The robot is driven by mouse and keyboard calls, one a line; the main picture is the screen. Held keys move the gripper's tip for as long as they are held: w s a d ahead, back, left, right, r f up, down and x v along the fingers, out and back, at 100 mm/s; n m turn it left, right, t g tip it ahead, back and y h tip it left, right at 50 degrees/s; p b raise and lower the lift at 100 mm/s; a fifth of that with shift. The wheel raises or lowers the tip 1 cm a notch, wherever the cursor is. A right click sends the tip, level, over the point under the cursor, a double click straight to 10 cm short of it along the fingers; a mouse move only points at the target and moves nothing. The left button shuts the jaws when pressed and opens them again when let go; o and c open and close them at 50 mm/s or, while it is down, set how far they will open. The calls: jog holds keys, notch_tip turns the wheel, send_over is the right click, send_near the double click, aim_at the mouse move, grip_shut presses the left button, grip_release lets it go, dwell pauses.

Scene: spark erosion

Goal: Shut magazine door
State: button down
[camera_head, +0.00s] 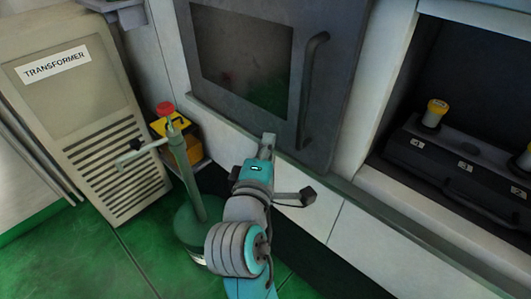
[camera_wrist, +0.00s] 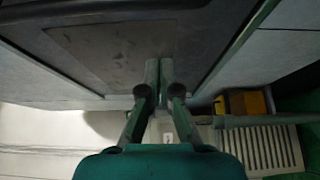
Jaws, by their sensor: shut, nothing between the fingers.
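A dark grey door (camera_head: 345,70) with a window (camera_head: 242,55) and a long vertical handle (camera_head: 312,90) covers the machine front to the left of an open bay. The bay at right (camera_head: 450,75) is uncovered and holds a dark rack (camera_head: 450,165) with numbered places. My gripper (camera_head: 268,143) is shut and empty, close to the door's lower edge, below and left of the handle. In the wrist view the two fingers of my gripper (camera_wrist: 160,75) are together in front of the grey door panel (camera_wrist: 80,45). I cannot tell whether they touch it.
A beige transformer cabinet (camera_head: 70,110) stands at left. A green post with a red top (camera_head: 185,170) stands beside my arm. A yellow box (camera_head: 185,135) is behind it, also in the wrist view (camera_wrist: 245,103). Open green floor (camera_head: 70,250) lies front left.

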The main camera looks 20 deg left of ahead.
jog(key=shift+w+d, duration=1.7)
jog(key=shift+w, duration=0.2)
